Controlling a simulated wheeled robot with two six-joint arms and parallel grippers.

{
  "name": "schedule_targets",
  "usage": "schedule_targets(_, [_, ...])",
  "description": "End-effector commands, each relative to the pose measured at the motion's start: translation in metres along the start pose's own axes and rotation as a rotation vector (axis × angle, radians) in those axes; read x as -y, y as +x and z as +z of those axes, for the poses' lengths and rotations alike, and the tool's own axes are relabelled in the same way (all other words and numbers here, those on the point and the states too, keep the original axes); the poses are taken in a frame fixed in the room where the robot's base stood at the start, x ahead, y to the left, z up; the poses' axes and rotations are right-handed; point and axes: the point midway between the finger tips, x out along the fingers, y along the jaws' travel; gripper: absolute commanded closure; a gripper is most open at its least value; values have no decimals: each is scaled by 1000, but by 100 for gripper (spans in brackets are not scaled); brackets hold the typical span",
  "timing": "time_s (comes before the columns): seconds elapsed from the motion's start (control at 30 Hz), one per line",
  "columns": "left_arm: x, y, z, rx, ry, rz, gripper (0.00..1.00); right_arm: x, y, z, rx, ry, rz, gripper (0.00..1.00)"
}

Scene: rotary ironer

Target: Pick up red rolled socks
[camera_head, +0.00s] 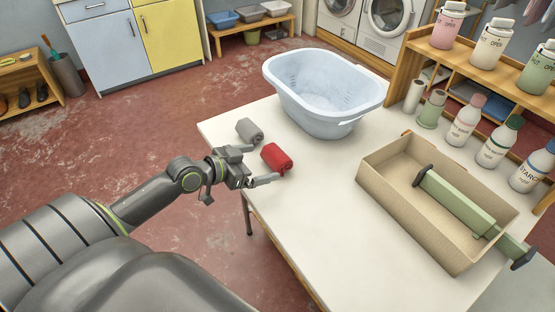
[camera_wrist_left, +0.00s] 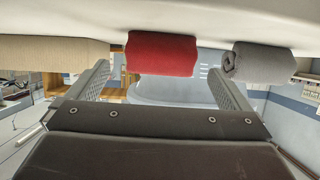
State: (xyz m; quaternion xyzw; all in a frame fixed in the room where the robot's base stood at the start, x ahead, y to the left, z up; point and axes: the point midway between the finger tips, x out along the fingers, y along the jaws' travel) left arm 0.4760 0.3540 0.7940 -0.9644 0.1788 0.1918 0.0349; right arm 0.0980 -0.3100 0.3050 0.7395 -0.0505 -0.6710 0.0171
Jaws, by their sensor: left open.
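The red rolled socks (camera_head: 276,157) lie on the white table near its left edge. A grey rolled pair of socks (camera_head: 249,131) lies just behind and to the left of them. My left gripper (camera_head: 259,167) is open at the table's edge, with its fingers pointing at the red socks. In the left wrist view, the red socks (camera_wrist_left: 162,54) show beyond and between the two open fingers (camera_wrist_left: 159,82), and the grey roll (camera_wrist_left: 262,62) is outside the right-hand finger. My right gripper is not in view.
A light blue laundry basket (camera_head: 322,92) stands behind the socks on the table (camera_head: 330,215). A tan box (camera_head: 400,195) with a green roller-like bar (camera_head: 460,205) lies to the right. Several bottles (camera_head: 465,120) line the right side. The table's front middle is clear.

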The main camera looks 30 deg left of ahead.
Motion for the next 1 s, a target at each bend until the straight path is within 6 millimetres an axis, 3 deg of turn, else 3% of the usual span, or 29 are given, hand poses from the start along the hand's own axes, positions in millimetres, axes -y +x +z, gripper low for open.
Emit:
schedule_targets(0.37, [0, 29, -2, -2, -3, 0, 0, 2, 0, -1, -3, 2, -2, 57])
schedule_targets(0.63, [1, 66, -3, -2, -1, -1, 0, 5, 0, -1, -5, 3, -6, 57])
schedule_targets(0.93, [1, 72, -2, 1, 1, -1, 0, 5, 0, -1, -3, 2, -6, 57])
schedule_targets(1.0, [1, 72, -2, 1, 1, -1, 7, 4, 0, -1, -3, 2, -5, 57])
